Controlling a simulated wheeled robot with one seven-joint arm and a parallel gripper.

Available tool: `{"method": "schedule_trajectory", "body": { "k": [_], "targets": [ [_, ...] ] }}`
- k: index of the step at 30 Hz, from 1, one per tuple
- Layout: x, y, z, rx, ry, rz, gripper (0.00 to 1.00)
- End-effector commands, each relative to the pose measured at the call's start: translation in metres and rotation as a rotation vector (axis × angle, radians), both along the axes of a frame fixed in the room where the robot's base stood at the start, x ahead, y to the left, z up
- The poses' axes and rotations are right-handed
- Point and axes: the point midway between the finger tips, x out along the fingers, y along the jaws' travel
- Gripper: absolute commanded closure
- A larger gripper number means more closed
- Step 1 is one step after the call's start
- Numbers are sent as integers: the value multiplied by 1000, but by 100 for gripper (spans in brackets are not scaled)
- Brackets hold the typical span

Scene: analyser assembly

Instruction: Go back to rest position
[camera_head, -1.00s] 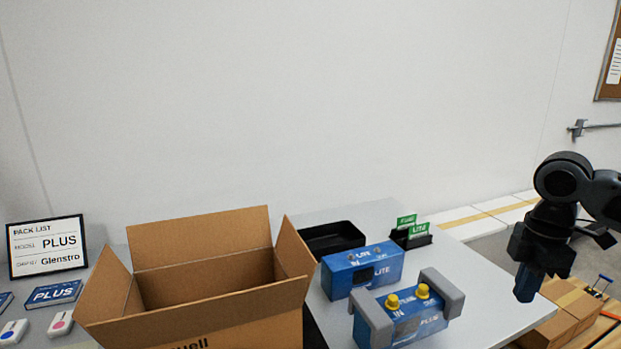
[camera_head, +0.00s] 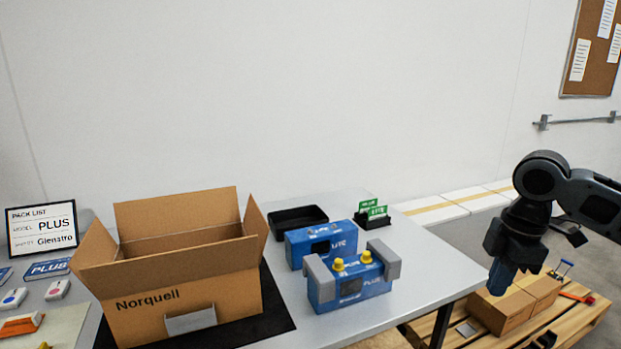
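My gripper (camera_head: 502,278) hangs from my arm at the right, pointing down, off the right edge of the table and apart from everything on it. Its fingers have blue tips that look close together, but whether they are open or shut does not show clearly. I see nothing held in it.
The grey table (camera_head: 425,272) holds an open cardboard box (camera_head: 185,300), a blue PLUS unit (camera_head: 350,288) with grey end pieces and yellow knobs, a blue LITE unit (camera_head: 320,243), a black tray (camera_head: 298,220) and a green card holder (camera_head: 372,213). A pallet (camera_head: 565,312) with cartons (camera_head: 505,308) stands right.

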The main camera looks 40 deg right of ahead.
Motion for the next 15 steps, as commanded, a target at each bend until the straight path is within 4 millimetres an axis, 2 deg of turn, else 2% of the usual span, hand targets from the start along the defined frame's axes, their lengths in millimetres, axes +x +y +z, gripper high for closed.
{"method": "schedule_trajectory", "body": {
  "k": [8,11,15],
  "targets": [
    [49,36,2,49,-146,19,100],
    [73,57,4,81,-224,25,100],
    [112,95,12,144,-359,28,100]
  ]
}}
